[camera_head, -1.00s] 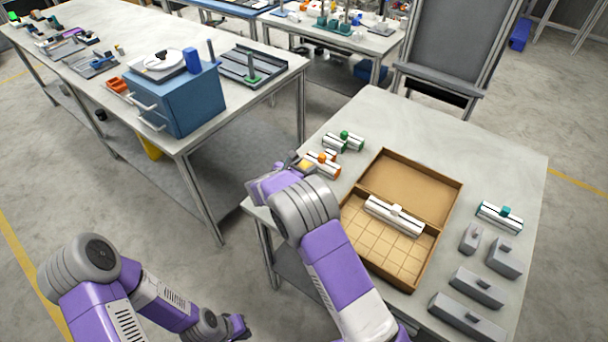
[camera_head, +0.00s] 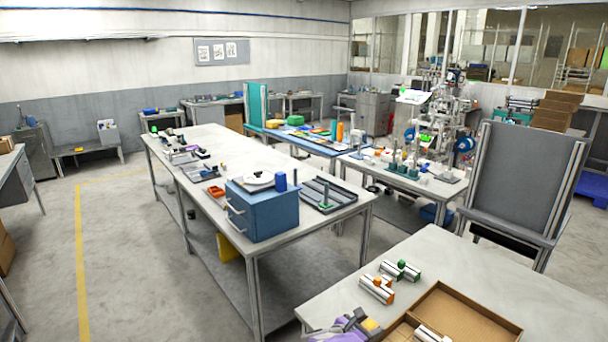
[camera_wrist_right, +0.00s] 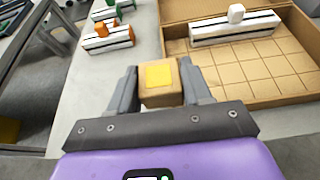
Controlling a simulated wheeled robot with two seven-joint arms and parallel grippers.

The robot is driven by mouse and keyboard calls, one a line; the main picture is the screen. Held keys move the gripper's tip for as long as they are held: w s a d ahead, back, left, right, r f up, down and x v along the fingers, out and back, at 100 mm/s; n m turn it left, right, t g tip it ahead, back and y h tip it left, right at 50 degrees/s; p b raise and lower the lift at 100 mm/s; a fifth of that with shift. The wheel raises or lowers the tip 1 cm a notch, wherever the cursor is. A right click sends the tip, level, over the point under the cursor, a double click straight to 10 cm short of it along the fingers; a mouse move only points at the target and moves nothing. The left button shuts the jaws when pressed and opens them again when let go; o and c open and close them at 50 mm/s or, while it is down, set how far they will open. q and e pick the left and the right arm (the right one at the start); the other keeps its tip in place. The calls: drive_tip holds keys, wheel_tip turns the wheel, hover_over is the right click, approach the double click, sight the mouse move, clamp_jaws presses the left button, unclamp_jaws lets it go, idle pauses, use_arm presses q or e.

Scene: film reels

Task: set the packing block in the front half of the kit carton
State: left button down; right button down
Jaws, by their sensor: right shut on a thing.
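The packing block looks to be the small tan cube with a yellow top (camera_wrist_right: 159,77) in the right wrist view. My right gripper (camera_wrist_right: 160,88) is shut on it, one finger on each side. In the head view the right gripper (camera_head: 358,325) shows at the bottom edge with the block's yellow top (camera_head: 370,325). The open kit carton (camera_head: 466,316) is cut off at the bottom of the head view. In the wrist view the carton (camera_wrist_right: 250,68) lies right of the block, with a gridded floor. The block is outside it, beside its left wall. My left gripper is out of view.
A white-and-black bar with a white knob (camera_wrist_right: 235,27) lies inside the carton. Bars with an orange knob (camera_head: 377,288) and a green knob (camera_head: 401,270) lie on the table left of the carton. A long workbench with a blue drawer unit (camera_head: 262,209) stands further left.

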drive_tip(key=shift+s+a+f, duration=0.25)
drive_tip(key=shift+s+f, duration=0.05)
drive_tip(key=shift+f, duration=0.3)
drive_tip(key=shift+s+a+f, duration=0.2)
drive_tip(key=shift+s+f, duration=0.1)
drive_tip(key=shift+f, duration=0.25)
drive_tip(key=s+f, duration=0.1)
drive_tip(key=s, duration=1.3)
wheel_tip(320, 180, up, 9)
drive_tip(key=w+n+t+y, duration=0.1)
drive_tip(key=n+t+y, duration=0.3)
drive_tip(key=n+y, duration=0.2)
drive_tip(key=shift+w+a+r+n+t+y, duration=0.2)
drive_tip(key=shift+n+t+y, duration=0.15)
drive_tip(key=shift+n, duration=0.25)
